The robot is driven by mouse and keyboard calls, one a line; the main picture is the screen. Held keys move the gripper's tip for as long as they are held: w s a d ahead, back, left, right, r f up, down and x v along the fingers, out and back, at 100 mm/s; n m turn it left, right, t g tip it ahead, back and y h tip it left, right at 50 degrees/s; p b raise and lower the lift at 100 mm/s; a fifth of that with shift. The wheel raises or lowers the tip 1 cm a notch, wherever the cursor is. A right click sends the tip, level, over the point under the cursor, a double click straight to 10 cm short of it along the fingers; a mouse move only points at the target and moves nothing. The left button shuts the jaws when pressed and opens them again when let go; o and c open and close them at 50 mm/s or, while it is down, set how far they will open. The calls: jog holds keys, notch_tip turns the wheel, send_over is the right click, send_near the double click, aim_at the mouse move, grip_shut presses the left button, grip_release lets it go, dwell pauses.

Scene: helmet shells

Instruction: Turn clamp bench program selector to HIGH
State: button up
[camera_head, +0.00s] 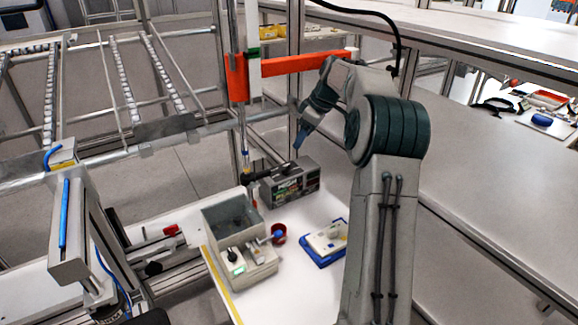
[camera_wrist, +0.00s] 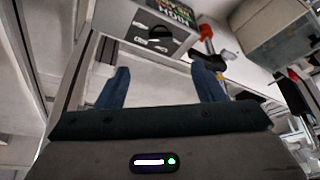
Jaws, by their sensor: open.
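A dark grey box (camera_head: 290,183) with a labelled front panel stands at the back of the white bench. In the wrist view the box (camera_wrist: 118,22) is at the top, with a black knob (camera_wrist: 160,36) on its face, probably the program selector, and coloured lettering beside it. My gripper (camera_head: 299,142) hangs above the box in the head view. In the wrist view my gripper (camera_wrist: 162,84) has two blue fingers spread wide with nothing between them. The knob lies beyond the fingertips, apart from them.
A grey bin (camera_head: 216,212) with a small device stands in front of the box. An orange beam (camera_head: 305,63) crosses behind my arm. A red-and-black item (camera_wrist: 206,42) lies right of the knob.

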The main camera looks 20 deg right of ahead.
aim_at(287, 167)
jog(key=p+x, duration=0.1)
jog(key=x, duration=1.1)
jog(key=shift+a+f, duration=0.1)
jog(key=shift+f, duration=0.15)
jog(key=c, duration=1)
